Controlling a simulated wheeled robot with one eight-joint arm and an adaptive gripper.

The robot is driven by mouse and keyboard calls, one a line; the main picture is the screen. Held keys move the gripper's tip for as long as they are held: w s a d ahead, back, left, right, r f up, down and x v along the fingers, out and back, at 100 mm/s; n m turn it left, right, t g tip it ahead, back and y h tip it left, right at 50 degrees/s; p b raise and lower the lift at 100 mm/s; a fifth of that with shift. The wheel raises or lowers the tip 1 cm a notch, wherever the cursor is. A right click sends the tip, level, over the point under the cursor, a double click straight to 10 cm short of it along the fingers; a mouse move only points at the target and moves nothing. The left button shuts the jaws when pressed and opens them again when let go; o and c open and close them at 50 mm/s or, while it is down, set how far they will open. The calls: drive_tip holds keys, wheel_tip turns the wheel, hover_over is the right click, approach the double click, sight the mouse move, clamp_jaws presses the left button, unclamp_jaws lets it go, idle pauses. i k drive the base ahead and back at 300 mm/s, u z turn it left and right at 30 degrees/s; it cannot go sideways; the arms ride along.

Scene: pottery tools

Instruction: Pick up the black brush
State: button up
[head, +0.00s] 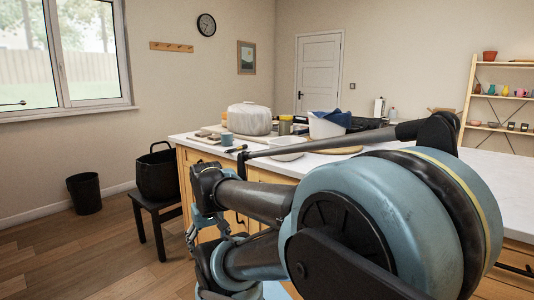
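A small dark item with a thin handle (236,149) lies near the front left edge of the white-topped table (205,150). It looks like the black brush, but it is too small to be sure. My arm fills the lower right and the middle of the head view and covers part of the table. My gripper cannot be made out clearly among the dark arm parts, so I cannot tell its opening or whether it holds anything.
A large pale covered lump (249,119), a blue-grey mug (227,139), a white bin with blue cloth (325,125) and a white tray (287,145) stand on the table. A black bucket (157,175) sits on a dark stool (150,208).

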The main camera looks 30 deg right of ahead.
sight(245, 146)
drive_tip(key=k, duration=0.5)
drive_tip(key=u, duration=0.7)
drive_tip(key=i, duration=1.2)
drive_tip(key=z, duration=1.75)
